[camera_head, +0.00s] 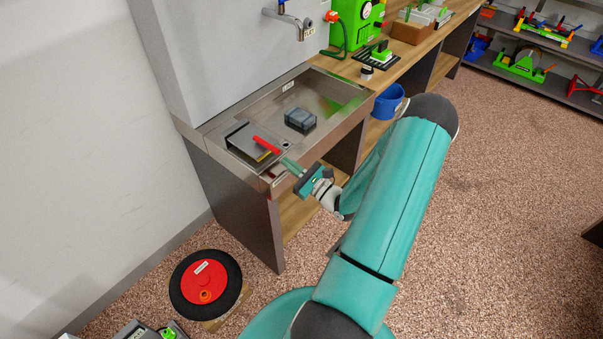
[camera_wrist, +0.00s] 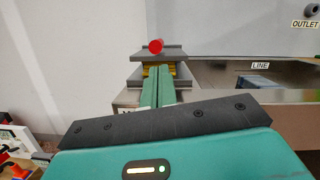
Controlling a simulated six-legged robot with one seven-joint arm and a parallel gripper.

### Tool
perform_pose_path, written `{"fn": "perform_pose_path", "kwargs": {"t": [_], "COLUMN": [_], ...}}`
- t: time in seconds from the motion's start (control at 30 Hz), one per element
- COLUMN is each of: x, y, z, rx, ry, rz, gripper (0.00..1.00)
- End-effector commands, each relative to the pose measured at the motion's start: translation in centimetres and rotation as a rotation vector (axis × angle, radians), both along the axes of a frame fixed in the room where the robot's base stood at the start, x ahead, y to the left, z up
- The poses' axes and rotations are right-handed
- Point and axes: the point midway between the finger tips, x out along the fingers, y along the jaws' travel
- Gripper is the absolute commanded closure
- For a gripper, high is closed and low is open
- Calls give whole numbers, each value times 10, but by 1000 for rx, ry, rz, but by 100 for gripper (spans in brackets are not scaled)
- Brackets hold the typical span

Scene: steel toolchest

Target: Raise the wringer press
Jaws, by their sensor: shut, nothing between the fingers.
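The wringer press (camera_head: 243,146) sits at the near left end of the steel sink. It has grey plates, a yellow strip and a red handle (camera_head: 266,145) sticking out toward my gripper. In the wrist view the press (camera_wrist: 172,53) shows an upper and a lower grey plate with yellow between them, and the round red handle end (camera_wrist: 156,46) is above. My gripper (camera_head: 287,163) is shut and empty at the sink's front edge. Its green fingers (camera_wrist: 158,82) point at the press, below the handle end in the wrist view. Whether the fingertips touch the press is unclear.
The steel sink (camera_head: 335,105) holds a dark grey block (camera_head: 300,120). A tap (camera_head: 290,18) hangs over it. A blue bucket (camera_head: 388,101) stands below the bench on the right. A black and red disc (camera_head: 205,288) lies on the floor.

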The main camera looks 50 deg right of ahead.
Motion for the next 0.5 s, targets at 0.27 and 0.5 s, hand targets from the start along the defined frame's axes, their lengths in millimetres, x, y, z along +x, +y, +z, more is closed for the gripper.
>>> {"fn": "perform_pose_path", "kwargs": {"t": [0.27, 0.5], "x": [21, 21], "y": [2, 2], "z": [5, 5], "rx": [0, 0], "ry": [0, 1], "rz": [-1, -1], "gripper": [100, 100]}}
